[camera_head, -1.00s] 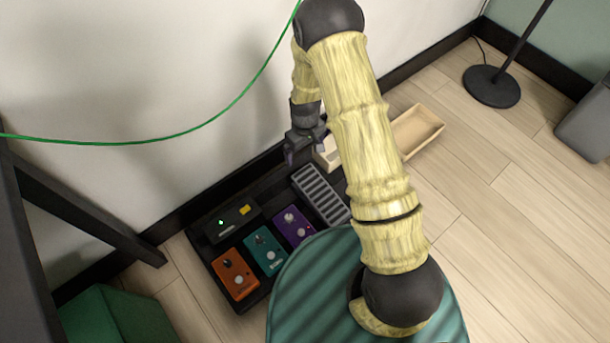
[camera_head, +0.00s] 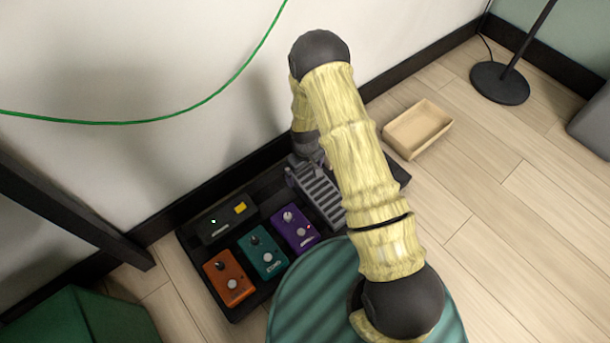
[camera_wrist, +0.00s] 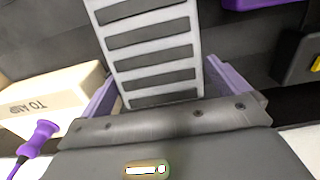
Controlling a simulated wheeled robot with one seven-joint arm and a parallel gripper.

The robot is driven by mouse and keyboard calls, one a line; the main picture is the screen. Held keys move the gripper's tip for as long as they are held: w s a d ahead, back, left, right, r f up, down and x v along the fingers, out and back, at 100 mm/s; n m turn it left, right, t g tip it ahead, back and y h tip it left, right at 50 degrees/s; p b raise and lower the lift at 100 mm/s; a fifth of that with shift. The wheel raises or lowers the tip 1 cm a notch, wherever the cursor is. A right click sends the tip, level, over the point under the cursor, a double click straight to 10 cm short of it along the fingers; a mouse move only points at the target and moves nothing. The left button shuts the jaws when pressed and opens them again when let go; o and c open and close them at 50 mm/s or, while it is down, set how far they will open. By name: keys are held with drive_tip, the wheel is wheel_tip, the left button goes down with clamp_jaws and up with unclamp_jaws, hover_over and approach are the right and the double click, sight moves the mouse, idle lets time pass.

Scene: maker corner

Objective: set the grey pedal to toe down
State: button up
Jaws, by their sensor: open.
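The grey pedal (camera_head: 322,194) is a long ribbed plate with dark pads, on the right part of the black pedalboard (camera_head: 187,249). My arm hides part of it. My gripper (camera_head: 306,170) is low over the pedal's far, wall-side end. In the wrist view, the pedal (camera_wrist: 155,50) runs up the picture between my two purple fingers, which are open on either side of it. I cannot tell whether they touch it. The pedal's tilt is hard to judge from here.
Orange (camera_head: 229,278), teal (camera_head: 262,252) and purple (camera_head: 294,230) pedals and a black box (camera_head: 226,218) share the board. A cream box marked TO AMP (camera_wrist: 50,100) and a purple plug (camera_wrist: 38,137) are close by my gripper. An empty wooden tray (camera_head: 418,130) lies on clear floor.

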drive_tip(key=shift+f, duration=0.35)
drive_tip(key=c, duration=1.3)
drive_tip(key=shift+w+f+p, duration=0.1)
drive_tip(key=shift+p, duration=0.55)
drive_tip(key=shift+o, duration=0.2)
drive_tip(key=shift+f, duration=0.35)
drive_tip(key=o, duration=1.3)
drive_tip(key=shift+c, duration=0.2)
wheel_tip(320, 180, up, 17)
drive_tip(key=p, duration=0.9)
drive_tip(key=shift+r+p, duration=0.15)
drive_tip(key=shift+p, duration=0.15)
